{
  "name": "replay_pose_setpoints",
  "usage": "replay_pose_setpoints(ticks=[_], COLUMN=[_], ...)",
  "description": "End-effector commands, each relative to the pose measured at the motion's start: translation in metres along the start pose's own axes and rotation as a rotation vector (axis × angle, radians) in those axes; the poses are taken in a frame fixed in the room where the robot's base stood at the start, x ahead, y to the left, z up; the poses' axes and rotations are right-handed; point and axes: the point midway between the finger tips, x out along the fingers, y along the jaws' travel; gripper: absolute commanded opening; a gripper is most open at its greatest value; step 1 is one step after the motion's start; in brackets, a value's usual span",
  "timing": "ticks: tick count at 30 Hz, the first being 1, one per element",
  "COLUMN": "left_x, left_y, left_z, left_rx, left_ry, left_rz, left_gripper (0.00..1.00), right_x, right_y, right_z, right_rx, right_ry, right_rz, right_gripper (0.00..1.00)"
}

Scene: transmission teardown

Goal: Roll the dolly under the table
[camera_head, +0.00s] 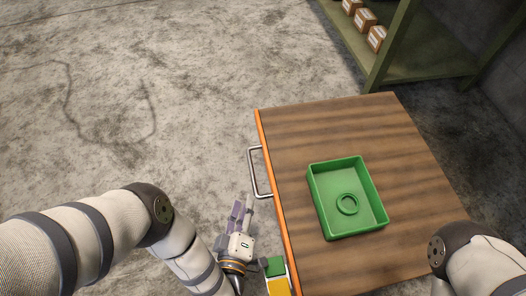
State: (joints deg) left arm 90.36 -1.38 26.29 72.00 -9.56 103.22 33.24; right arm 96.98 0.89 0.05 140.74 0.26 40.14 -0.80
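A wood-topped piece with an orange left edge (410,150) fills the right middle of the head view. A metal handle (252,172) sticks out from its left side. I cannot tell from this view whether it is the table or the dolly, and no second such piece shows clearly. My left gripper (243,207) is over the floor just left of the orange edge, below the handle in the picture and apart from it. It holds nothing visible; its finger opening is unclear. My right arm reaches over the lower right of the top; its gripper is out of view.
A green and yellow object (277,283) shows at the bottom by the orange edge. A green shelf (425,62) with several boxes stands at upper right. The floor at left is clear.

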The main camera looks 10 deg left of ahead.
Motion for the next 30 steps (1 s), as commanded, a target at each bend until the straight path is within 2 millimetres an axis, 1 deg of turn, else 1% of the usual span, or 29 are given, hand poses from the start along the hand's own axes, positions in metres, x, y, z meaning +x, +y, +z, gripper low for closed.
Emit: replay_pose_setpoints(ticks=[1,5,8,12,15,18,22,29,30], left_x=[0.003,0.016,0.039,0.076,0.099,0.114,0.124,0.125,0.125], left_y=[-0.008,-0.005,-0.005,-0.005,-0.004,-0.004,-0.003,-0.002,-0.002], left_z=[0.005,0.002,0.001,0.000,0.000,-0.001,-0.002,-0.002,-0.002], left_rx=[-0.006,-0.010,-0.009,-0.008,-0.008,-0.007,-0.007,-0.007,-0.007], left_ry=[0.009,0.022,0.022,0.022,0.021,0.020,0.019,0.018,0.018], left_rz=[0.001,0.011,0.012,0.012,0.011,0.010,0.010,0.009,0.009], left_gripper=[0.31,0.31,0.31,0.31,0.31,0.31,0.31,0.31,0.27], right_x=[0.005,0.007,0.012,0.019,0.023,0.026,0.027,0.026,0.026], right_y=[0.000,0.000,-0.001,-0.003,-0.004,-0.004,-0.005,-0.005,-0.005], right_z=[-0.003,-0.003,-0.008,-0.019,-0.025,-0.029,-0.030,-0.030,-0.030], right_rx=[-0.001,-0.003,-0.004,-0.007,-0.009,-0.011,-0.013,-0.013,-0.013], right_ry=[-0.015,-0.021,-0.027,-0.033,-0.035,-0.035,-0.034,-0.034,-0.034], right_rz=[0.001,0.001,0.000,-0.001,-0.002,-0.003,-0.003,-0.003,-0.004], right_gripper=[0.00,0.00,0.00,0.00,0.00,0.00,0.00,0.00,0.00])
